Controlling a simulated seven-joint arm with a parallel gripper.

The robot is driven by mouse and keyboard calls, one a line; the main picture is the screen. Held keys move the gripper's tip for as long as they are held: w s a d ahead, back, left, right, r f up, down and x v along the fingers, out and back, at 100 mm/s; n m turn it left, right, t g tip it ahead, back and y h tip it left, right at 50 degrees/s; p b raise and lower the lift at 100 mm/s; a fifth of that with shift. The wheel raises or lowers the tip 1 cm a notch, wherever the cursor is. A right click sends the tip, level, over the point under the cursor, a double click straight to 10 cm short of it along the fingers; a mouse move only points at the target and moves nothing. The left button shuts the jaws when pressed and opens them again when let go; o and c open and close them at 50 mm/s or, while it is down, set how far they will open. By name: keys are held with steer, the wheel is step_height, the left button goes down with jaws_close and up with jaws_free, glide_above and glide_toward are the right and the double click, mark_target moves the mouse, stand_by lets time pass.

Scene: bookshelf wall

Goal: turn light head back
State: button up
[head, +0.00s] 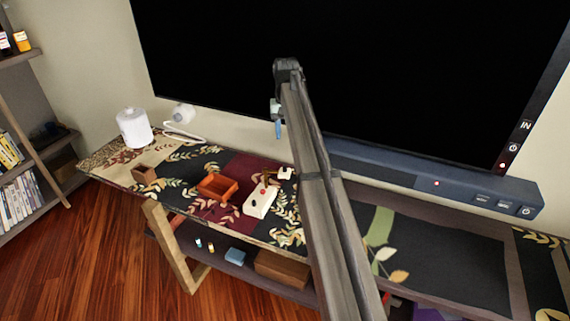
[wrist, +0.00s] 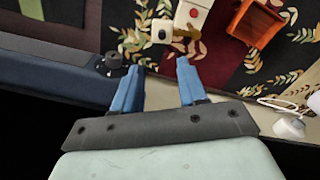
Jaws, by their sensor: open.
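A white rounded head (head: 183,114), which looks like the light head, shows in the head view near the wall end of the table, below the left part of the dark screen. A thin pale bent piece lies just below it.
A white ribbed canister (head: 133,127) stands left of the light head. An orange tray (head: 218,187), a white box with a red button (head: 262,199) and a small brown block (head: 145,175) sit on the patterned table. A long dark bar (head: 440,184) runs below the screen.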

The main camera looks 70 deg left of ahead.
mark_target(285, 166)
step_height(285, 166, down, 14)
steer(key=shift+s+a+r, duration=0.1)
steer(key=shift+s+r, duration=0.05)
steer(key=shift+r, duration=0.05)
stand_by(0.4)
jaws_close()
stand_by(0.4)
stand_by(0.3)
